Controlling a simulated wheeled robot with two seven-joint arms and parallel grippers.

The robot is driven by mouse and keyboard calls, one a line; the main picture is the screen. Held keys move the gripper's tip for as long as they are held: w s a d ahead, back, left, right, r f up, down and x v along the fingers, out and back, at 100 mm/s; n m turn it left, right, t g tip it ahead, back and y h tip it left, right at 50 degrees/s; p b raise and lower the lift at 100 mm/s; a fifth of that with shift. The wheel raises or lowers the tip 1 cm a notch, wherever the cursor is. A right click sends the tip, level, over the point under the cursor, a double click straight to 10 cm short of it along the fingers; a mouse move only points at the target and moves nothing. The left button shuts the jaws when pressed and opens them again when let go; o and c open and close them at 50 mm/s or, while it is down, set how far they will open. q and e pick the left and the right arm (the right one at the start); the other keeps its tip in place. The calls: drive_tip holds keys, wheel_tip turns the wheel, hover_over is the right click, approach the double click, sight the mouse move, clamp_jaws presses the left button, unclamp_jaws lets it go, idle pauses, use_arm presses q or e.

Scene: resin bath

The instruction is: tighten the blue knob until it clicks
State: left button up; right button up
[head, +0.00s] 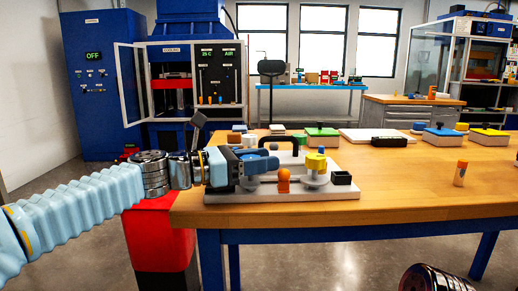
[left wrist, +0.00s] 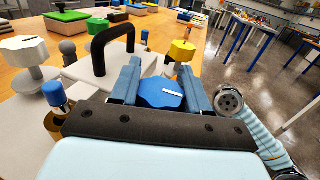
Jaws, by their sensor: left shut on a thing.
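The blue knob (left wrist: 160,93) has a faceted top with a white mark and sits between the two fingers of my left gripper (left wrist: 160,86) in the left wrist view. The fingers are closed on its sides. In the head view my left gripper (head: 258,168) comes in from the left, low over the pale fixture plate (head: 230,197), and largely hides the knob. A yellow knob (head: 316,162) stands on the same plate to the right; it also shows beyond the fingers in the left wrist view (left wrist: 183,50). My right gripper is not seen.
A black arched handle (left wrist: 113,38), a white-topped knob (left wrist: 22,50) and a small blue-capped part (left wrist: 54,93) stand near the gripper. An orange knob (head: 284,178) and a black open box (head: 341,178) are at the plate's front.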

use_arm(q)
drive_tip(key=m+g+p, duration=0.1)
drive_tip(key=p, duration=0.1)
drive_tip(key=m+g+p, duration=0.1)
drive_tip(key=g, duration=0.1)
drive_tip(key=m+g+h+p, duration=0.1)
drive_tip(key=g+p, duration=0.1)
drive_tip(key=shift+s+r+p, duration=0.2)
drive_tip(key=shift+r+p, duration=0.1)
drive_tip(key=shift+r, duration=0.1)
drive_tip(key=shift+s+f+m+g+p, duration=0.1)
drive_tip(key=shift+f+m+g+p, duration=0.1)
drive_tip(key=shift+m+g+p, duration=0.7)
drive_tip(key=shift+s+f+m+g, duration=0.15)
drive_tip(key=shift+m+g, duration=0.45)
drive_tip(key=shift+g, duration=0.6)
drive_tip(key=o, duration=0.7)
drive_tip(key=w+a, duration=0.1)
drive_tip(key=a, duration=0.3)
drive_tip(key=w+a, duration=0.1)
drive_tip(key=a, duration=0.4)
drive_tip(key=w+a, duration=0.1)
drive_tip(key=a, duration=0.3)
drive_tip(key=shift+a, duration=0.25)
